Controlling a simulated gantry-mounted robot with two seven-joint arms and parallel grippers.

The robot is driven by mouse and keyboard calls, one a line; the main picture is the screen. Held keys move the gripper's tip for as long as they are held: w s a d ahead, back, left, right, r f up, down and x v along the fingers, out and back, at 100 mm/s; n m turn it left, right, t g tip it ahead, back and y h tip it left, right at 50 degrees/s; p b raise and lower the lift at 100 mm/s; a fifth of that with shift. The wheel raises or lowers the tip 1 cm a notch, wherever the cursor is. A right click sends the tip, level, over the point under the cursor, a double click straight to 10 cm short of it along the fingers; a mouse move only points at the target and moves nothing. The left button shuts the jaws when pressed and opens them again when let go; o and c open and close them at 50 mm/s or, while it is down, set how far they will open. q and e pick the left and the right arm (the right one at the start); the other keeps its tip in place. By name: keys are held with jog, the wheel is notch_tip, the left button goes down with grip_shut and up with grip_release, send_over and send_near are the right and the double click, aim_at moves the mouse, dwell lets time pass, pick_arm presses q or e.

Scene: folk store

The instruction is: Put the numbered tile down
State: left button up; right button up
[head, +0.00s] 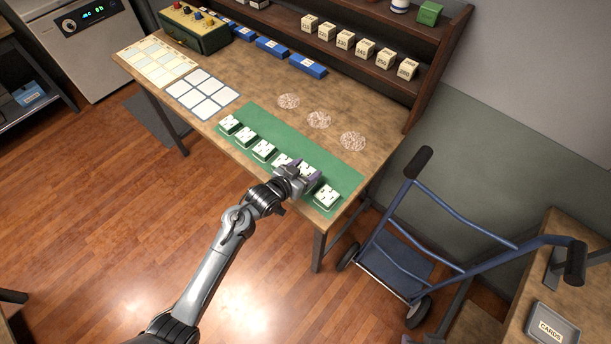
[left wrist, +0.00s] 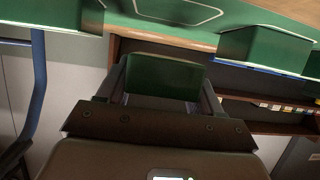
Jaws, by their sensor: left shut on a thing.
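A row of white-topped tiles with green sides lies along the green mat (head: 340,176) on the wooden table. My left gripper (head: 304,176) is over the right part of this row, shut on a tile between two neighbours. In the left wrist view the held tile (left wrist: 165,77) shows its dark green side between the two fingers. Neighbouring tiles (left wrist: 265,48) stand apart on both sides of it. A pale outline (left wrist: 180,10) shows on the mat beyond it. I cannot tell whether the held tile touches the mat. Its marking is too small to read.
A white-squared grid card (head: 203,93) and a cream card (head: 156,62) lie to the left. Several blue blocks (head: 272,47) and three round speckled patches (head: 319,120) are behind the mat. A shelf (head: 386,70) holds cream cubes. A blue hand truck (head: 402,262) stands right of the table.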

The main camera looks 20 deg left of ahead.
aim_at(306, 177)
pick_arm(q)
notch_tip(306, 177, down, 2)
jog(key=shift+f, duration=0.55)
jog(key=shift+f, duration=0.15)
jog(key=shift+f, duration=0.15)
jog(key=o, duration=1.3)
jog(key=shift+c, duration=0.2)
